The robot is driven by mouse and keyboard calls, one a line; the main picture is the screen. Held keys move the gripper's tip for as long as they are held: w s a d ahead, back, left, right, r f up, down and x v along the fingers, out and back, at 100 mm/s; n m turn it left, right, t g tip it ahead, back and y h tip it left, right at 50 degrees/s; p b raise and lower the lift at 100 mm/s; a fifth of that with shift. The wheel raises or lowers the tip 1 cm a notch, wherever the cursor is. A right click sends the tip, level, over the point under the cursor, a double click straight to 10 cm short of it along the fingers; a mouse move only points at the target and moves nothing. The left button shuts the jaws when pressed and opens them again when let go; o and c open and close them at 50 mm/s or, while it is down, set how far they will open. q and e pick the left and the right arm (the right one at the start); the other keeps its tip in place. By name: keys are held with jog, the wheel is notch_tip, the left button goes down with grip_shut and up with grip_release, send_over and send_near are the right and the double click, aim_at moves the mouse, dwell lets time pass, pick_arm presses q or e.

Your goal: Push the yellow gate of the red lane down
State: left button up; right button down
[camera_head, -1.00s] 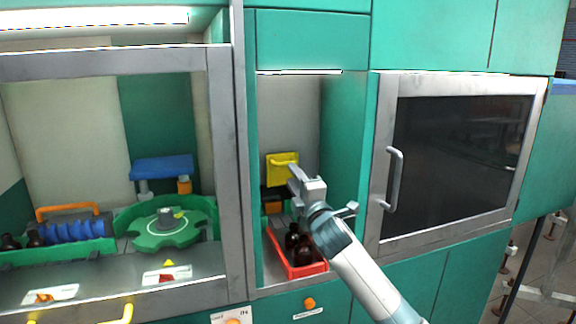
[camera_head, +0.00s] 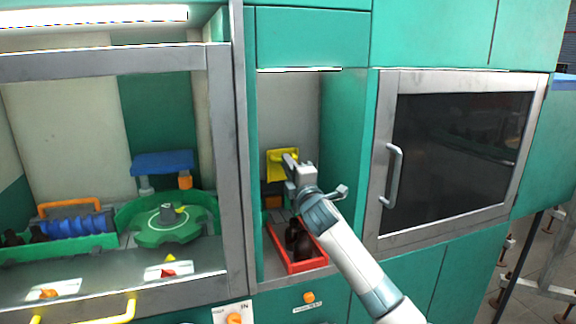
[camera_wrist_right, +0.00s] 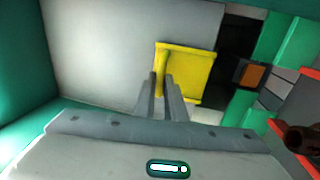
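The yellow gate (camera_head: 274,167) stands at the back of the narrow middle bay, above the red lane (camera_head: 291,268). It also shows in the right wrist view (camera_wrist_right: 196,75), with a raised handle along its left part. My right gripper (camera_head: 288,159) reaches into the bay and overlaps the gate's right side. In the right wrist view its two fingers (camera_wrist_right: 160,76) are close together, with the yellow handle between their tips. They look shut on it, though contact is hard to see. Dark amber bottles (camera_head: 299,243) lie in the red lane. My left gripper is out of view.
An orange block (camera_head: 272,202) sits below the gate. A green wall bounds the bay's right side, and a grey post its left. Left of it are a green round carrier (camera_head: 165,228) and a blue rack (camera_head: 75,228). A glass-fronted door (camera_head: 460,150) stands right.

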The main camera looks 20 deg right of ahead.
notch_tip(320, 180, down, 4)
jog(key=shift+f+b, duration=0.2)
jog(key=shift+b, duration=0.95)
jog(key=c, duration=1.8)
grip_release()
jog(key=shift+s, duration=0.1)
